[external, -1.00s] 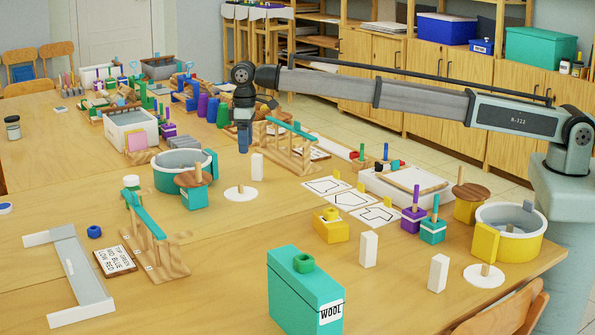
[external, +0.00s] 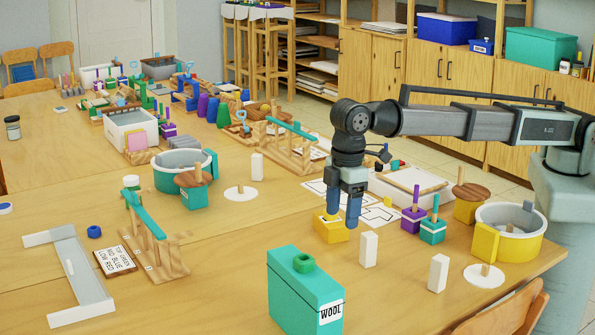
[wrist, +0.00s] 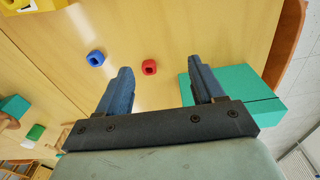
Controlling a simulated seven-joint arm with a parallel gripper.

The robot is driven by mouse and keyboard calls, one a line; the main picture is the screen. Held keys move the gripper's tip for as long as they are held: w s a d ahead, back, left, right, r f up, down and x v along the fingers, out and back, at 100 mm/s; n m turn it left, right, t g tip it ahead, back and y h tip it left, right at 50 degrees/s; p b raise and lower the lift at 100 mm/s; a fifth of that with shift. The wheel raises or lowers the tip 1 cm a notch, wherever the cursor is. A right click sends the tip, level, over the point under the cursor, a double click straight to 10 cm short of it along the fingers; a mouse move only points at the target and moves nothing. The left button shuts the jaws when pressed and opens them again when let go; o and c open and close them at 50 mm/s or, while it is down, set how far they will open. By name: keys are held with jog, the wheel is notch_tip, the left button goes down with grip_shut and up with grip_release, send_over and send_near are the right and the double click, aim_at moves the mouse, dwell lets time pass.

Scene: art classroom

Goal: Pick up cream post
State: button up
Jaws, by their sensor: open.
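Three pale, upright rectangular blocks that could be the cream post stand on the table in the external view: one by the far board (external: 257,166), one right of the yellow block (external: 368,249), and one nearer the right edge (external: 438,273). I cannot tell which is meant. My gripper (external: 343,220) points down, open and empty, over or just in front of the yellow block (external: 331,232), left of the middle pale block. In the wrist view my open fingers (wrist: 159,64) have bare table between them, with a red ring (wrist: 149,67) beyond; no pale upright block is clear there.
A teal WOOL box (external: 290,295) stands at the front. Purple (external: 411,221) and teal (external: 432,231) pegged blocks and a yellow-and-white round tub (external: 508,246) are at the right. A teal-topped wooden stand (external: 150,240) is at the left. Table left of the WOOL box is fairly clear.

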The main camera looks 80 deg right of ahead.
jog(key=s+a+n, duration=0.1)
jog(key=s+a, duration=0.1)
jog(key=s, duration=0.9)
jog(key=t+y, duration=0.4)
send_near(441, 257)
jog(key=shift+x, duration=3.55)
jog(key=shift+w+f, duration=0.1)
jog(key=shift+x, duration=2.4)
